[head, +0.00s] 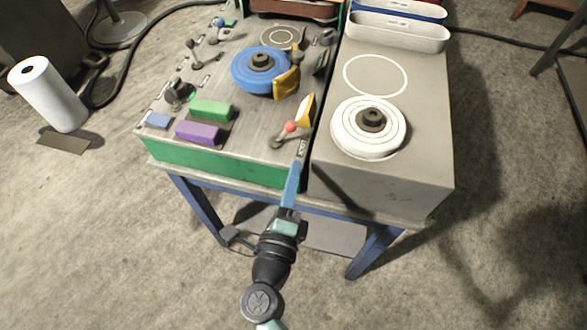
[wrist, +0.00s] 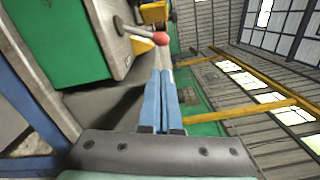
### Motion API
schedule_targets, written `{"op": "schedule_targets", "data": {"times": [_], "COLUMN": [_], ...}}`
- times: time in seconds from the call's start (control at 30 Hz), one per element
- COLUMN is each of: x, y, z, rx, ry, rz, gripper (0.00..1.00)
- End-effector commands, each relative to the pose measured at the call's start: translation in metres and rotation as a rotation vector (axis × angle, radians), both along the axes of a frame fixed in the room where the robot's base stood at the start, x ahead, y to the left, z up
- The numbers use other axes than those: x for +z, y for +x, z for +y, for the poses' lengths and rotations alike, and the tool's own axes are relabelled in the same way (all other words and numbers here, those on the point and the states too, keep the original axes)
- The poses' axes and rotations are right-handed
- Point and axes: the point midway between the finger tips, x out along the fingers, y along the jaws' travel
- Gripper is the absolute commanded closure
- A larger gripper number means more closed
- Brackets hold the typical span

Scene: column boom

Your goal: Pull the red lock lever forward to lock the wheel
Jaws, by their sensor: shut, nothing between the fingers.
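The red lock lever (head: 290,127) has a red ball knob on a grey arm and stands near the front right corner of the green-sided panel box. In the wrist view the red knob (wrist: 160,38) shows just beyond my fingertips. My gripper (head: 297,165) is shut and empty, its blue fingers together; in the wrist view its fingers (wrist: 161,75) point toward the knob and look apart from it. The blue wheel (head: 255,72) lies flat on the panel behind the lever, with a yellow block at its right edge.
A green block (head: 212,110) and a purple block (head: 199,132) sit left of the lever. A yellow-and-white piece (head: 305,110) stands close behind the knob. A grey box (head: 430,170) with a white wheel (head: 368,127) adjoins on the right. The floor in front is open.

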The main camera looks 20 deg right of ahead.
Motion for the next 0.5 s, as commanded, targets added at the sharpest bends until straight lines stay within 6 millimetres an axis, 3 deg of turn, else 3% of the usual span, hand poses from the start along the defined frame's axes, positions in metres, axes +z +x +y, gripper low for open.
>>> {"op": "schedule_targets", "data": {"times": [0.2,0.5], "x": [0.003,0.002], "y": [0.035,0.062], "z": [-0.021,-0.037], "rx": [0.0,0.001], "ry": [-0.002,-0.002], "rz": [-0.002,-0.001], "gripper": [1.0,1.0]}}
